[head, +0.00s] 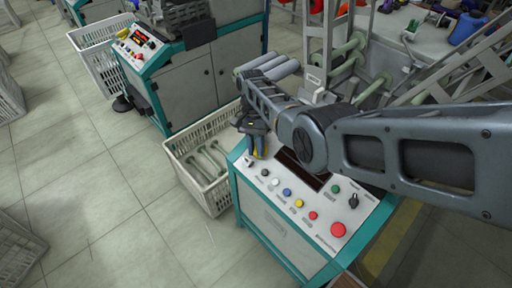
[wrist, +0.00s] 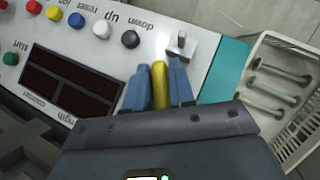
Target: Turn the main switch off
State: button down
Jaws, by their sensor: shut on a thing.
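The control panel (head: 272,195) of the near machine has a dark display, several coloured buttons and a small grey toggle (head: 248,162) near its left corner. The toggle also stands clear of my fingers in the wrist view (wrist: 180,44). My gripper (head: 258,148) is over the panel's left end, with its blue fingers (wrist: 159,88) closed on both sides of a yellow upright handle (wrist: 159,84). I cannot read a label on it, so I cannot confirm that it is the main switch. Its base is hidden by my gripper.
A white crate with green-grey bobbins (head: 204,163) stands on the floor left of the machine. A black knob (head: 353,200) and a large red button (head: 338,230) are at the panel's right.

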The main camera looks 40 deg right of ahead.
jog(key=c, duration=1)
grip_release()
jog(key=shift+c, duration=0.2)
jog(key=v, duration=0.7)
jog(key=shift+r, duration=0.3)
